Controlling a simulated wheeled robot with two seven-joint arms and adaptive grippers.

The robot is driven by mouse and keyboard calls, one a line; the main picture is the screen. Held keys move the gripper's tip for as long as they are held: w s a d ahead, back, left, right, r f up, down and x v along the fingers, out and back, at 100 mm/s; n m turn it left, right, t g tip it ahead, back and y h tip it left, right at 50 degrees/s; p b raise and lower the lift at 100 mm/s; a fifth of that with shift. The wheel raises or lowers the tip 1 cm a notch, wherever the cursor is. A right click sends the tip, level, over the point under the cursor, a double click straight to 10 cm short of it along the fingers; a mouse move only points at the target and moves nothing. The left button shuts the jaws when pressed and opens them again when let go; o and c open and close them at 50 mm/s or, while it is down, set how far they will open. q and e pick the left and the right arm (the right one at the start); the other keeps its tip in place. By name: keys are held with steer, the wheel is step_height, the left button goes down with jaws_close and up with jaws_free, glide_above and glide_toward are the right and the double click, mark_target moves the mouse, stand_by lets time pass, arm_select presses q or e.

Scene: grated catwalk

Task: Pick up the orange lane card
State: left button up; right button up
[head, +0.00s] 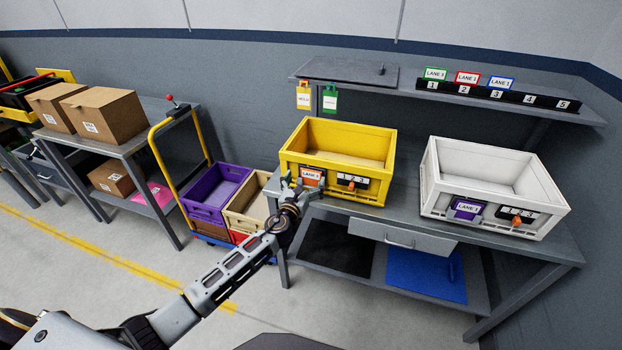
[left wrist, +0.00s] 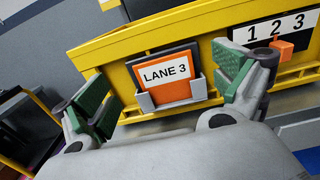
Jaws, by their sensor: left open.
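The orange lane card (head: 311,176) sits in a holder on the front of the yellow bin (head: 353,137). In the left wrist view the orange card (left wrist: 167,78) has a white label reading LANE 3 and rests in a grey holder (left wrist: 172,102) with a dark backing. My left gripper (left wrist: 168,96) is open, its green-padded fingers on either side of the card and apart from it. In the head view my left gripper (head: 296,190) is at the yellow bin's front left, partly covering the area beside the card. My right gripper is not in view.
A white bin (head: 490,170) with a purple lane card (head: 466,209) stands right on the same workbench (head: 405,222). A 1 2 3 strip with an orange slider (left wrist: 283,47) lies right of the card. Lane cards stand on the shelf above. Purple and tan bins sit lower left.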

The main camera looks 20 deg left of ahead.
mark_target(311, 172)
arm_select(q)
steer(key=shift+w+d+f, duration=0.1)
steer(key=shift+w+d, duration=0.1)
steer(key=shift+w, duration=1.45)
steer(key=c, duration=1)
